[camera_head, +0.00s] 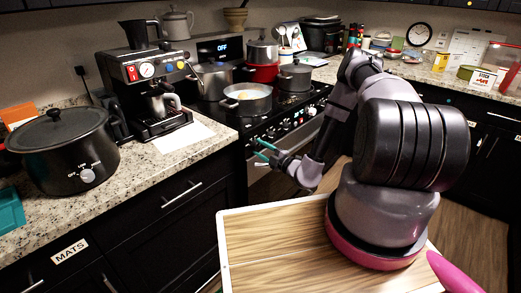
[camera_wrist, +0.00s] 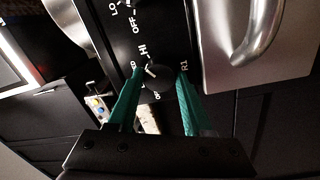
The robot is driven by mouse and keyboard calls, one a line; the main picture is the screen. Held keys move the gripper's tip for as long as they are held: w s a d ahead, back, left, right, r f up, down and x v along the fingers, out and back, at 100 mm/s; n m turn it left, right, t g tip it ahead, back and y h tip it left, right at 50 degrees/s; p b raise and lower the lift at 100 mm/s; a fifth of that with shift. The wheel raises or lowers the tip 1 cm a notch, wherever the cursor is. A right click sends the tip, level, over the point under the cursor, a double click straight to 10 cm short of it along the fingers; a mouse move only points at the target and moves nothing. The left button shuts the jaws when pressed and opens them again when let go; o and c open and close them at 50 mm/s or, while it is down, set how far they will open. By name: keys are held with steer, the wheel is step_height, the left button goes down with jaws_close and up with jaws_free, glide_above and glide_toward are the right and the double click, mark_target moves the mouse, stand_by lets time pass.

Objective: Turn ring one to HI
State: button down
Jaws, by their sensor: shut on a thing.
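The dark round knob (camera_wrist: 158,78), with the label R1 (camera_wrist: 184,71) beside it, is on the stove's front panel in the wrist view. My gripper (camera_wrist: 157,80) has its two teal fingers on either side of this knob and is shut on it. The letters HI (camera_wrist: 143,50) stand just above the knob. A short pale mark on the knob points to the upper left, roughly between HI and a partly hidden label. In the head view my gripper (camera_head: 264,150) is at the left end of the stove's (camera_head: 290,122) knob row; its fingers hide the held knob there.
A steel handle (camera_wrist: 258,35) is close to the right of the knob in the wrist view. Another knob's markings show above. On the stovetop are a pan with food (camera_head: 247,105), a red pot (camera_head: 263,73) and other pots. A coffee machine (camera_head: 150,90) stands left.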

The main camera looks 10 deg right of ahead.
steer(key=shift+m, duration=1.4)
steer(key=shift+c, duration=1.6)
jaws_free()
steer(key=v, duration=1.1)
